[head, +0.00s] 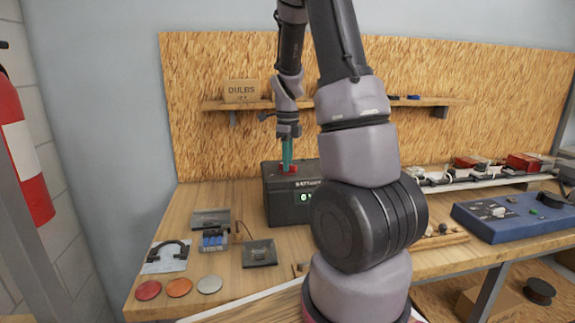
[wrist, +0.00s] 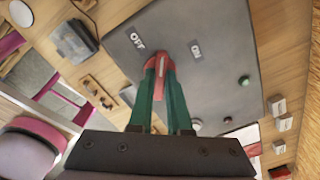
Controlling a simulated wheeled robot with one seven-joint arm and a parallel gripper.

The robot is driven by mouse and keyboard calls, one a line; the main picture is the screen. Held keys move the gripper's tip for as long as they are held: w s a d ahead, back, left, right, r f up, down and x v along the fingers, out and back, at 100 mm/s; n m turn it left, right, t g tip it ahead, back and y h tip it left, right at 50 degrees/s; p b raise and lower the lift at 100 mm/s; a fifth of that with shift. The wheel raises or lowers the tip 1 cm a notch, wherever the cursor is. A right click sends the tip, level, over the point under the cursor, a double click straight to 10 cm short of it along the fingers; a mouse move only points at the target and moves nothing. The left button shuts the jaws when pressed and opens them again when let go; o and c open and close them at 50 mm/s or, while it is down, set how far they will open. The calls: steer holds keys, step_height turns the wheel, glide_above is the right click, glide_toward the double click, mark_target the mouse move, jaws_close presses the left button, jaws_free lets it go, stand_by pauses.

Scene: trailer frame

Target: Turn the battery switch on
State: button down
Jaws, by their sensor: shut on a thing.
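The battery box (head: 290,205) is a dark box on the workbench, with a lit green display on its front. In the wrist view its grey top panel (wrist: 215,25) carries the words OFF and ON. The red battery switch (wrist: 166,54) sits between the two words, and its red part also shows on top of the box in the head view (head: 289,170). My gripper (wrist: 161,72) has its green fingers shut on the red switch from above. The fingers hide part of the switch, and I cannot tell its exact setting.
A blue panel (head: 515,215) stands at the right of the bench. Coloured discs (head: 179,287) and small parts lie at the front left. A shelf with a cardboard box (head: 241,91) runs behind. My arm hides the bench middle.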

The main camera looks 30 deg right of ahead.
steer(key=m, duration=0.3)
steer(key=shift+m, duration=1.2)
steer(key=m, duration=0.3)
steer(key=m, duration=0.3)
steer(key=c, duration=0.8)
jaws_free()
steer(key=shift+o, duration=0.2)
steer(key=shift+r, duration=0.1)
steer(key=shift+r, duration=2.9)
